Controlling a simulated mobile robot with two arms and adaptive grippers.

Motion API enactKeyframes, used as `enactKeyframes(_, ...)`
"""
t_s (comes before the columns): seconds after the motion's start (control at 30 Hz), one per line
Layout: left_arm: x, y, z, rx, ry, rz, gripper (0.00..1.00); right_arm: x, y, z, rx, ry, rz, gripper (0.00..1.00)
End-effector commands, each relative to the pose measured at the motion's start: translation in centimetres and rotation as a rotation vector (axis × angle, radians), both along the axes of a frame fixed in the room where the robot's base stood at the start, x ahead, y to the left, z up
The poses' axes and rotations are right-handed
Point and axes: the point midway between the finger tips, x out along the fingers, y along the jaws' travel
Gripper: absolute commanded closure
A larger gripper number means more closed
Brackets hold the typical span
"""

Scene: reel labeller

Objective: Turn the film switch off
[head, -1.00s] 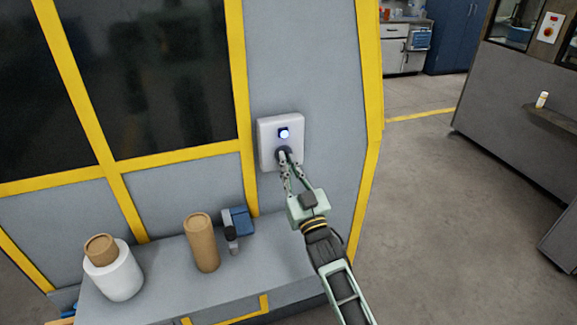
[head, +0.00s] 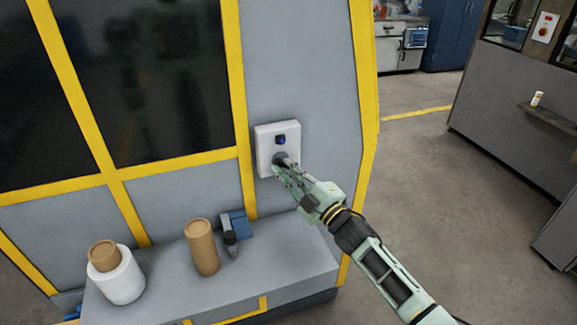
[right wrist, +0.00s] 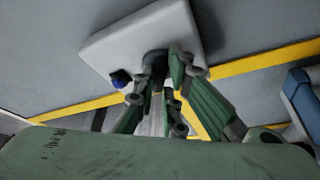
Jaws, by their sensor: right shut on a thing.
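The film switch is a white box (head: 263,150) on the grey machine panel, with a small blue lamp (head: 280,140) that looks dark and a dark rotary knob (head: 281,159) below it. My right gripper (head: 283,163) is shut on the knob, its arm coming in from the lower right. In the right wrist view the fingers (right wrist: 162,85) close around the knob (right wrist: 154,62), in front of the white box (right wrist: 130,42); the fingers partly hide the knob. The blue lamp (right wrist: 121,78) shows beside it. My left gripper is not in view.
A grey ledge (head: 170,285) below holds a white roll with a cardboard core (head: 118,278), a brown cardboard tube (head: 202,248) and a blue and black device (head: 234,228). Yellow frame bars (head: 362,80) edge the panel. Open floor (head: 420,190) lies to the right.

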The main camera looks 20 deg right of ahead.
Motion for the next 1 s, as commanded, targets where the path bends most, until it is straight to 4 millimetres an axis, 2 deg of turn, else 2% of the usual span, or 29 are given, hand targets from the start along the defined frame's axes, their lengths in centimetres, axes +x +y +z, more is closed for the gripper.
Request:
enactKeyframes(0.03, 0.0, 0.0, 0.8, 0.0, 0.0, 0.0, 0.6, 0.0, -0.1, 0.3, -0.051, 0.001, 0.001, 1.0)
enactKeyframes(0.5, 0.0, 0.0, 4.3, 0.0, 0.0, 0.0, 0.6, 0.0, -0.2, 0.7, -0.43, -0.011, 0.0, 1.0)
enactKeyframes(1.0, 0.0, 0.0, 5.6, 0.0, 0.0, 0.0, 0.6, 0.0, -0.2, 0.5, -0.58, -0.017, 0.0, 1.0)
